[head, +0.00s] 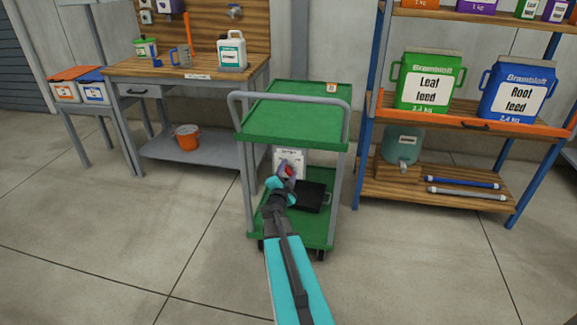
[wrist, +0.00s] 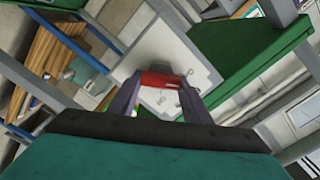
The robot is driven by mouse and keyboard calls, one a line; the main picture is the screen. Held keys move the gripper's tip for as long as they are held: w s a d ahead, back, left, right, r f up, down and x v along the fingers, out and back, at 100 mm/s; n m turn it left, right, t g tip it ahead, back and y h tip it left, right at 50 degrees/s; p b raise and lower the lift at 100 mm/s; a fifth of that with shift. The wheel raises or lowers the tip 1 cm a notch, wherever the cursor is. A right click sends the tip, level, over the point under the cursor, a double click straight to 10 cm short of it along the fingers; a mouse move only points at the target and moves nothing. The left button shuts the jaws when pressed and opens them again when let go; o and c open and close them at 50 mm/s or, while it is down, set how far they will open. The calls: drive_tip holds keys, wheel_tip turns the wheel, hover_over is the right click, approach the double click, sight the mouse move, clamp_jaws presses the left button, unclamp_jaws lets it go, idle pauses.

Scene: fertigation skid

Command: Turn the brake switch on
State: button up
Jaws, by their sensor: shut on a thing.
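The brake switch is a red piece (wrist: 162,79) on a white panel (wrist: 160,50) with small printed marks, seen tilted in the wrist view. In the head view the white panel (head: 290,154) stands between the two shelves of the green cart (head: 290,118). My gripper (head: 287,172) reaches in under the cart's top shelf. In the wrist view my gripper (wrist: 163,91) has its two purple-grey fingers on either side of the red piece and is shut on it. I cannot tell which position the switch is in.
A black box (head: 309,196) lies on the cart's lower shelf, close right of my gripper. The grey push handle (head: 290,98) and posts frame the cart. A workbench (head: 185,68) stands left, a shelf rack (head: 466,120) right. Floor in front is clear.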

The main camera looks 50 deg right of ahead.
drive_tip(key=shift+w+a+r+n+p, duration=0.1)
drive_tip(key=shift+n+p, duration=0.25)
drive_tip(key=shift+n, duration=0.15)
drive_tip(key=shift+w+a+r+n+p, duration=0.1)
drive_tip(key=shift+n+p, duration=0.25)
drive_tip(key=shift+n, duration=0.15)
drive_tip(key=shift+f, duration=0.1)
drive_tip(key=o, duration=1.1)
drive_tip(key=shift+c, duration=0.2)
drive_tip(key=shift+d, duration=0.1)
drive_tip(key=shift+s, duration=0.15)
